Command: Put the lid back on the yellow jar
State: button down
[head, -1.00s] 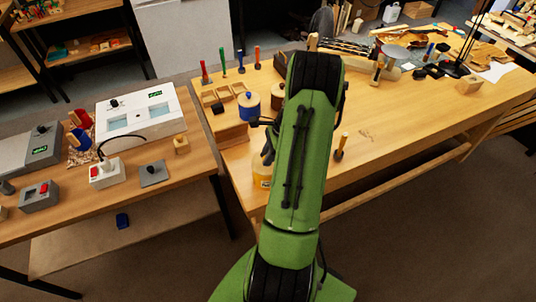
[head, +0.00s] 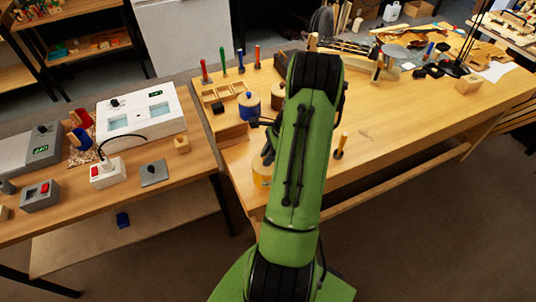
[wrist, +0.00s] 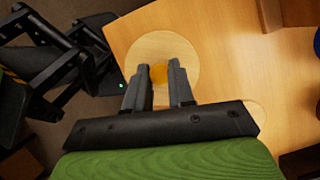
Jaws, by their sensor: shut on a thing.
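The yellow jar (head: 261,175) stands near the left front corner of the right-hand bench in the head view, partly hidden by my green arm. In the wrist view, a round pale wooden lid (wrist: 149,44) lies below my gripper (wrist: 159,68). The fingers are shut on the lid's yellow knob (wrist: 158,75). The jar's body is not visible under the lid in the wrist view, so I cannot tell whether the lid touches its rim. My arm hides the fingertips in the head view.
A left table (head: 190,190) holds several devices. The bench's front middle is largely clear.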

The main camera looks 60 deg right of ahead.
jog(key=shift+f, duration=0.1)
dwell(0.8)
jog(key=c, duration=0.9)
grip_release()
jog(key=shift+o, duration=0.4)
jog(key=o, duration=0.4)
notch_tip(320, 180, up, 7)
jog(key=p, duration=0.6)
jog(key=shift+p, duration=0.4)
jog(key=shift+c, duration=0.6)
grip_shut()
